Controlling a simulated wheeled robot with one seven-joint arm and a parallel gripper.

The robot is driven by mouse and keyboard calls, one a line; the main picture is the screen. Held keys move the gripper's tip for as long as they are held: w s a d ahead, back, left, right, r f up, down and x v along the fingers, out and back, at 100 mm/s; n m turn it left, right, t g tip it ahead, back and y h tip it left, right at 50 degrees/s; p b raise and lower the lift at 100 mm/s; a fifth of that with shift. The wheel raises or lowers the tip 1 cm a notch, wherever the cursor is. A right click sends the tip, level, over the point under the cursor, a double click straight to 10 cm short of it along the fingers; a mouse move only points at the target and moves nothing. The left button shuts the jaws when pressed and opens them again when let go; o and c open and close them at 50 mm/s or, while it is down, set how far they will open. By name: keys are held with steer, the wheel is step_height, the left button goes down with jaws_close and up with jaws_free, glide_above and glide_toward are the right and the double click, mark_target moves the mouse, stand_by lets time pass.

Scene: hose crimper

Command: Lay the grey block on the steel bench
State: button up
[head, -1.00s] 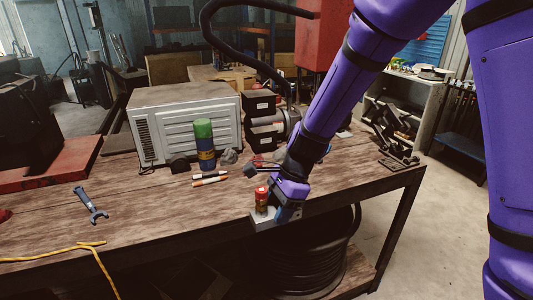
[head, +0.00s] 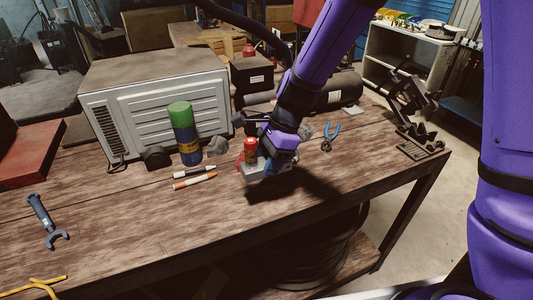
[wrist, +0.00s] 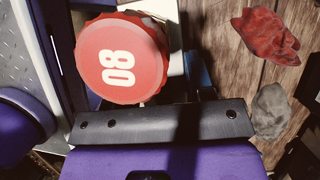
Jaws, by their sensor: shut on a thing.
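The grey block (head: 252,174) is in my gripper (head: 266,168), over the front part of the bench top in the head view. A small container with a red cap (head: 250,146) stands upright on the block, beside the fingers. In the wrist view its cap (wrist: 121,57) is large and marked with white digits, and hides most of the block. The bench (head: 130,235) has a worn wooden plank top on a dark metal frame. A dark shadow lies on the planks to the right of the block; I cannot tell whether the block touches them.
Two marker pens (head: 195,181), a green-topped can (head: 185,133) and a grey lump (head: 217,146) lie left of the block. Blue pliers (head: 330,137) are to the right. A white metal case (head: 155,95) stands behind. The front left planks are mostly clear.

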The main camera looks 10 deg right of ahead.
steer(key=shift+a+f, duration=0.1)
glide_toward(262, 201)
steer(key=shift+a+x, duration=0.2)
steer(key=shift+x, duration=2.4)
steer(key=shift+s+f, duration=0.1)
steer(key=shift+f, duration=0.4)
steer(key=o, duration=1.2)
